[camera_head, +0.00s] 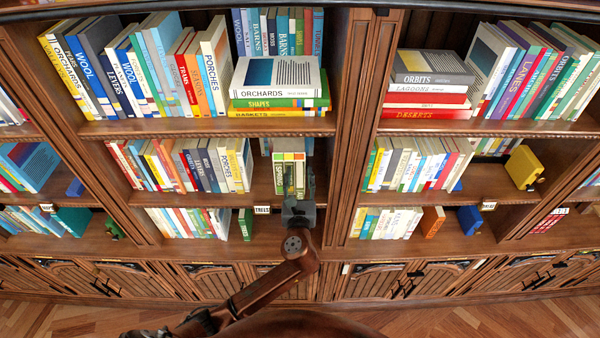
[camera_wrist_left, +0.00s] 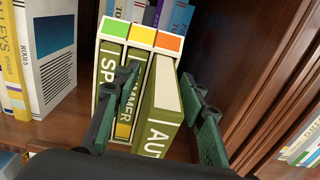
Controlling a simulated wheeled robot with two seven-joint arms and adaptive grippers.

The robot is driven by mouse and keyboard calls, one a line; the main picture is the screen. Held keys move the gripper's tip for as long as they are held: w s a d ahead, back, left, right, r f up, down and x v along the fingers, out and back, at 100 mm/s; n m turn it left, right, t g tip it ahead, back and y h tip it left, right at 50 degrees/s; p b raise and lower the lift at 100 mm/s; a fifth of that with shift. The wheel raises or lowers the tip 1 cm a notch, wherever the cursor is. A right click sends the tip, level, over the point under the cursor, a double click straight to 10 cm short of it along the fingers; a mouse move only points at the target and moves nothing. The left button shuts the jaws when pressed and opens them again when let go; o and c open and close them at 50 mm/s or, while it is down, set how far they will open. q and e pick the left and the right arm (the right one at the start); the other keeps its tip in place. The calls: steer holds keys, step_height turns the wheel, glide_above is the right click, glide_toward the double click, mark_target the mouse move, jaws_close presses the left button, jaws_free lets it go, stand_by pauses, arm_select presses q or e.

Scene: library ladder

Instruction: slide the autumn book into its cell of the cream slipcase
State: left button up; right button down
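The cream slipcase (camera_wrist_left: 112,30) stands on a shelf, with green, yellow and orange squares along its top. It also shows in the head view (camera_head: 290,156). The spring book (camera_wrist_left: 107,68) and the summer book (camera_wrist_left: 124,130) sit in its left and middle cells. The olive autumn book (camera_wrist_left: 160,120) is at the right cell under the orange square, its spine sticking out farther than the others. My left gripper (camera_wrist_left: 168,95) is open, its fingers on either side of the autumn book, with a gap at the left finger. It also shows in the head view (camera_head: 302,202). My right gripper is out of view.
A wooden upright (camera_wrist_left: 255,70) stands close to the right of the slipcase. A white book (camera_wrist_left: 45,50) stands to its left. A shelf board lies above in the head view (camera_head: 215,127). A small green block (camera_head: 245,224) sits on the shelf below.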

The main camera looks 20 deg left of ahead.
mark_target(299, 191)
arm_select(q)
steer(key=v, duration=1.1)
steer(key=shift+r, duration=0.1)
steer(key=shift+c, duration=0.6)
